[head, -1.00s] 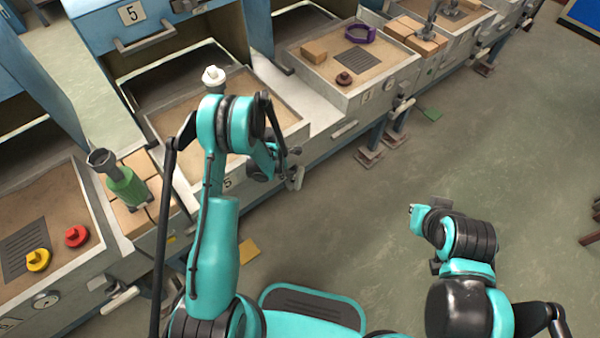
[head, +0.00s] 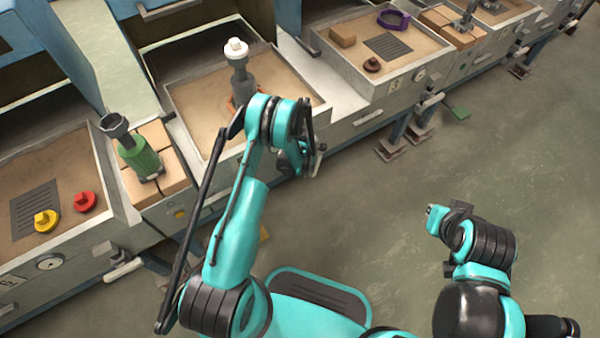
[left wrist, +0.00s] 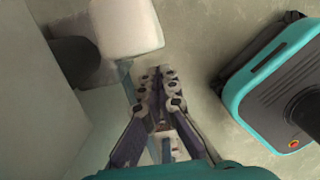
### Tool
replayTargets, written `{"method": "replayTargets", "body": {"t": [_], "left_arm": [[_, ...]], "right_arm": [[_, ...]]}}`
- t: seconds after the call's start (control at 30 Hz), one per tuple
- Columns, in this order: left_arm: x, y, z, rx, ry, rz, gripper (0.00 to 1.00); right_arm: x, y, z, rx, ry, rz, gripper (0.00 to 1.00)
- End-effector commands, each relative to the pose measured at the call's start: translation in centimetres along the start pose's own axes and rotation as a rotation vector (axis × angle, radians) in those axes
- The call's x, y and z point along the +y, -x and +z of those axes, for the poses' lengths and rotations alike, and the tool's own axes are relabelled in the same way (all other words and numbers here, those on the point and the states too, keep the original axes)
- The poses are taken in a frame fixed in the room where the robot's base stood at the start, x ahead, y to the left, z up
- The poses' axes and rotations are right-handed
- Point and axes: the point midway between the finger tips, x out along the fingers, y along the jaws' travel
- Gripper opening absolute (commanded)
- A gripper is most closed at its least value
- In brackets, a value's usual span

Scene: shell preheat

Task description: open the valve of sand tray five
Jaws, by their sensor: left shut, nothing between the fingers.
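Sand tray five (head: 185,105) is the middle tray, with a grey object with a white top standing in its sand. My left gripper (head: 316,162) is low at the tray's front side, partly hidden by my own arm in the head view. In the left wrist view the left gripper (left wrist: 160,78) is shut and empty. A white valve handle (left wrist: 125,28) on a dark stem (left wrist: 75,62) shows there, just beyond and left of the fingertips, seemingly apart from them. My arm hides this handle in the head view. My right gripper (head: 440,215) hangs over the floor; its fingers are unclear.
A left tray (head: 90,240) holds yellow and red pieces and has a white valve handle (head: 125,270).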

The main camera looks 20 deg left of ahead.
Motion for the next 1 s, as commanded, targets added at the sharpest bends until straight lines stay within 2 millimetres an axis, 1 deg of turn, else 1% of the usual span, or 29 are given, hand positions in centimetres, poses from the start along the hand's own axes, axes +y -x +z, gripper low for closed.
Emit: {"method": "replayTargets", "body": {"t": [0.1, 0.2, 0.53, 0.7, 1.0], "left_arm": [[0.0, -0.4, 1.1, 0.000, 0.000, 0.000, 0.00], [0.0, -0.4, 1.5, 0.000, 0.001, 0.000, 0.00], [0.0, -0.3, 1.6, 0.000, 0.001, 0.000, 0.00], [0.0, -1.0, 2.6, 0.000, -0.001, 0.000, 0.00], [0.0, -1.0, 2.6, -0.003, -0.001, 0.000, 0.00]], "right_arm": [[0.0, -0.5, 0.3, 0.000, 0.000, 0.000, 0.00], [0.0, -0.5, 0.4, 0.000, 0.000, 0.000, 0.00], [0.0, -0.5, 0.3, 0.000, 0.000, 0.000, 0.00], [0.0, -0.5, 0.3, 0.000, 0.000, 0.000, 0.00], [0.0, -0.5, 0.3, 0.000, 0.000, 0.000, 0.00]]}}
